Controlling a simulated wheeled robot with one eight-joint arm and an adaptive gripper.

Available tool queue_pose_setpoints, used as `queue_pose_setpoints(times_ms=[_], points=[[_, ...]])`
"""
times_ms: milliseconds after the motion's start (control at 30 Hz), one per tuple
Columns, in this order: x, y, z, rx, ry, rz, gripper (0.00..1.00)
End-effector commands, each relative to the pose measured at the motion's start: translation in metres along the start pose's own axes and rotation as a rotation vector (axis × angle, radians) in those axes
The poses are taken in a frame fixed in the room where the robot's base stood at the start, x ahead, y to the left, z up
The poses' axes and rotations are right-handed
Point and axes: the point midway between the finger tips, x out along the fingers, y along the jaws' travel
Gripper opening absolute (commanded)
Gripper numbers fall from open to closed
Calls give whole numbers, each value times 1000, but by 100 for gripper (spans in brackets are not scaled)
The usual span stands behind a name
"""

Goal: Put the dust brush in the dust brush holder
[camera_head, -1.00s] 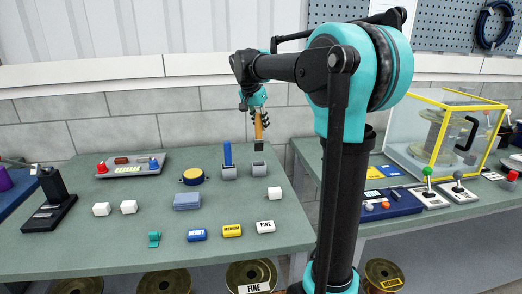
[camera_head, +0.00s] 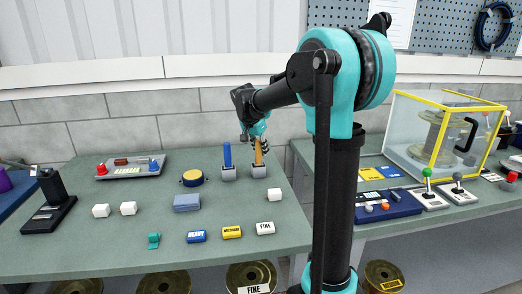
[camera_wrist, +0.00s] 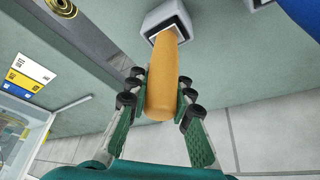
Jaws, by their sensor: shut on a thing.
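The dust brush has a wooden, orange-tan handle (camera_head: 258,153) that stands upright at the back right of the left bench. Its dark head is hidden, and its lower end is in the grey block-shaped holder (camera_head: 259,172). In the wrist view the handle (camera_wrist: 161,85) runs into the dark opening of the grey holder (camera_wrist: 160,14). My gripper (camera_head: 255,138) is shut on the handle's upper part from above. In the wrist view its fingers (camera_wrist: 158,92) press on both sides of the handle.
A second grey holder (camera_head: 229,174) with an upright blue-handled tool (camera_head: 227,155) stands just left. A white block (camera_head: 274,194), blue block (camera_head: 187,202) and round yellow-and-dark item (camera_head: 193,178) lie nearby. A clear yellow-framed case (camera_head: 420,130) stands on the right bench.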

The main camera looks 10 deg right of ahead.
Motion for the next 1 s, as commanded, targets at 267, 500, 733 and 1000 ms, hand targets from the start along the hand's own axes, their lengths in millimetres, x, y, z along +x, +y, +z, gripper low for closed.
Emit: queue_pose_setpoints(times_ms=[267,500,733,1000], points=[[1,0,1,0,0,0,41],[1,0,0,0,0,0,42],[-13,0,0,-1,0,0,42],[-66,0,0,-1,0,0,42]])
